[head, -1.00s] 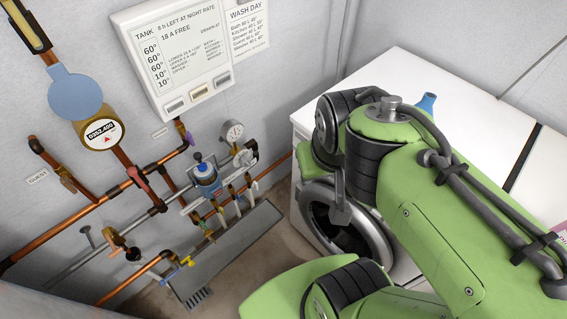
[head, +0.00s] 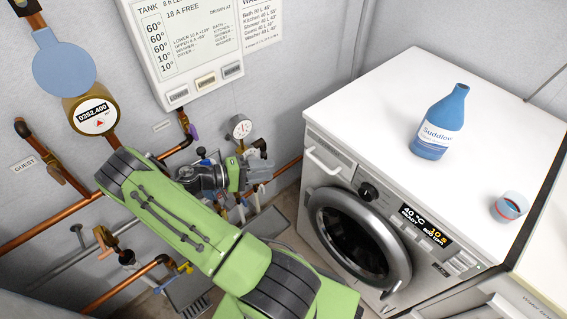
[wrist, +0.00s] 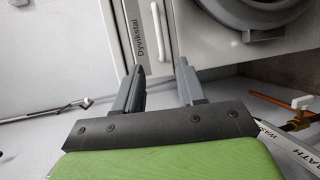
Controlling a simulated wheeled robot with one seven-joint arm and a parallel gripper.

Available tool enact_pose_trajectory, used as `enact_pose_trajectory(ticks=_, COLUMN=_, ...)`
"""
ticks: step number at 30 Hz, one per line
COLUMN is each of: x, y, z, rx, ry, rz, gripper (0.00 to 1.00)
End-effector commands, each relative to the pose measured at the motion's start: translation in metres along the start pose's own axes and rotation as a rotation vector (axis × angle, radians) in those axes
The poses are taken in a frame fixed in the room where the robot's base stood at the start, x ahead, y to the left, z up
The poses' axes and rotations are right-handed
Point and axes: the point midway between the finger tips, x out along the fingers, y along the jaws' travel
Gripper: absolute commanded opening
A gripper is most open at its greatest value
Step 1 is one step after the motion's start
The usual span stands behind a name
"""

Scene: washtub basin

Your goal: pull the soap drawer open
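The soap drawer (head: 330,152) is at the top left of the white washing machine's front in the head view, with a pale bar handle (head: 323,161). It looks shut. In the wrist view the labelled drawer front (wrist: 139,28) and its upright-looking handle (wrist: 159,30) lie ahead, roughly in line with the gap between my fingers. My gripper (wrist: 161,72) is open and empty, with its two grey fingers apart and not around the handle. In the head view my gripper (head: 251,168) is left of the drawer, in front of the pipework; its fingers are hard to make out.
The washing machine (head: 370,110) has a round door (head: 358,232) below the drawer. A blue bottle (head: 440,122) and a small cup (head: 509,207) stand on its top. Copper pipes, valves and a gauge (head: 240,127) crowd the wall behind my gripper. Floor room is narrow.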

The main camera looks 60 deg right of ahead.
Motion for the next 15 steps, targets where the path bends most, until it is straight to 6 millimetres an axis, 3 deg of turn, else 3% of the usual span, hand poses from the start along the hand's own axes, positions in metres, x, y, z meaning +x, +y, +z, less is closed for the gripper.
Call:
enact_pose_trajectory(ticks=5, x=0.021, y=0.0, z=0.001, rx=0.0, ry=-0.007, rz=0.012, gripper=0.39)
enact_pose_trajectory(ticks=15, x=0.106, y=-0.001, z=0.002, rx=-0.001, ry=-0.007, rz=0.009, gripper=0.39)
